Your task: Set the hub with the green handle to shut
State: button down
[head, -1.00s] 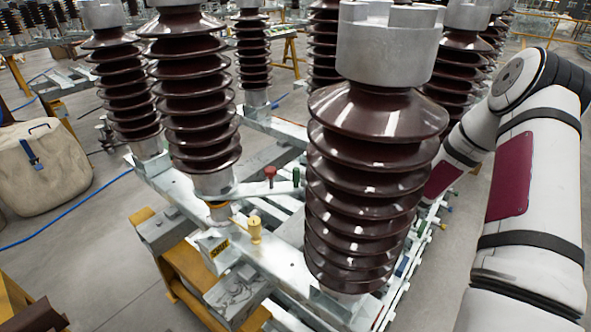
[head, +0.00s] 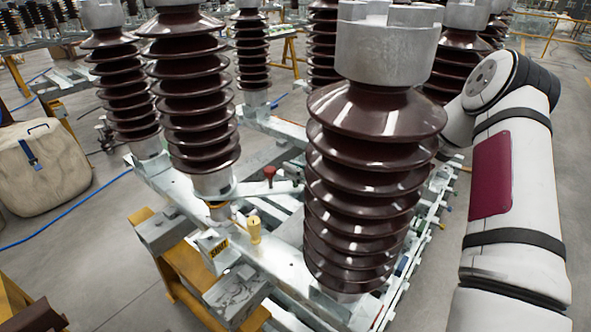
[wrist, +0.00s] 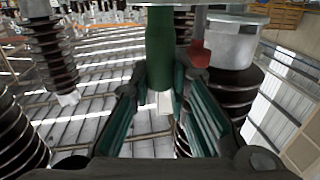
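The green handle (wrist: 160,48) stands upright in the middle of the wrist view, its top cut off by the frame edge. My gripper (wrist: 160,78) is open, with one finger on each side of the handle near the tips. I cannot tell whether either finger touches it. In the head view, my gripper is hidden behind the large front insulator, and I cannot make out the green handle clearly. The hub under the handle is mostly hidden, so its setting does not show.
A red handle (head: 269,173) and a yellow handle (head: 254,230) stand on the frame; red also shows in the wrist view (wrist: 200,55). The large brown insulator (head: 366,190) and others crowd the frame.

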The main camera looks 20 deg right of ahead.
jog(key=shift+s, duration=0.1)
jog(key=s+p, duration=0.1)
jog(key=s+a+p, duration=0.1)
jog(key=s, duration=0.1)
jog(key=s+a+p, duration=0.1)
jog(key=s, duration=0.1)
jog(key=shift+s, duration=0.25)
jog(key=c, duration=1.5)
grip_release()
jog(key=shift+d, duration=0.15)
jog(key=v, duration=1.2)
